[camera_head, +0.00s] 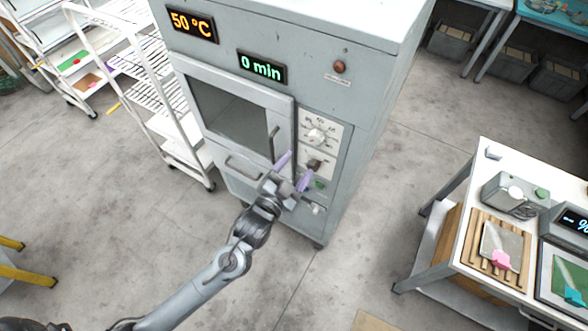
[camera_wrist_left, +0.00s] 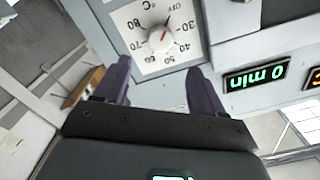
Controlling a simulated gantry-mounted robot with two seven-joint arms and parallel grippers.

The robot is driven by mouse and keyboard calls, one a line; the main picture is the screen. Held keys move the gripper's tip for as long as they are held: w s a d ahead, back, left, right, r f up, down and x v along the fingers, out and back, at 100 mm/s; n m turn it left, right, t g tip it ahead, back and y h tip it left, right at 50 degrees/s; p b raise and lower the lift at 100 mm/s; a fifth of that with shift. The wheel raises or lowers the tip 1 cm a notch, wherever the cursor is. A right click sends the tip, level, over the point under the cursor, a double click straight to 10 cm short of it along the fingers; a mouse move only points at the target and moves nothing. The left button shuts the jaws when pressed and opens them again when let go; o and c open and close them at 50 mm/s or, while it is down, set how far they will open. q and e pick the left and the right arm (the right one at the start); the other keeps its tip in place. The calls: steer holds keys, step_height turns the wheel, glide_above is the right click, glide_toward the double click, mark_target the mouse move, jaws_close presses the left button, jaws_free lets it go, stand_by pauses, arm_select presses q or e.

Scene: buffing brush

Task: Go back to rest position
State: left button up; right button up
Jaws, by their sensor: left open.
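My left gripper (camera_head: 294,171) is open and empty, with its two purple fingers apart in front of the lower right part of the grey oven (camera_head: 378,90). In the left wrist view its fingers (camera_wrist_left: 159,68) flank the lower part of the white temperature dial plate (camera_wrist_left: 140,50). I cannot tell whether they touch the panel. The dial knob (camera_head: 316,136) is above the gripper, and a dark knob (camera_head: 314,165) is close by one finger. The oven door (camera_head: 232,112) looks shut. My right gripper is not in view.
The oven displays read 50 °C (camera_head: 192,23) and 0 min (camera_head: 262,67). A white rack trolley (camera_head: 150,95) stands left of the oven. A white table (camera_head: 480,165) with a wooden rack (camera_head: 470,243) and devices stands at right. Open floor lies between.

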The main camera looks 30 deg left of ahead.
arm_select(q)
steer(key=shift+s, duration=0.2)
stand_by(0.3)
steer(key=s+a+f+n+g, duration=0.1)
steer(key=s+f+n+g, duration=0.15)
steer(key=s+g, duration=0.4)
steer(key=s+a+f+n+g+y, duration=0.1)
steer(key=s+f+g, duration=0.25)
steer(key=s, duration=0.65)
steer(key=s+a+f+n+g, duration=0.15)
steer(key=s+f+g, duration=0.3)
steer(key=s, duration=0.45)
step_height(320, 180, up, 12)
steer(key=p, duration=1.2)
steer(key=shift+w+d+r+p, duration=0.15)
steer(key=shift+d+r+p, duration=0.1)
steer(key=shift+d+p, duration=0.05)
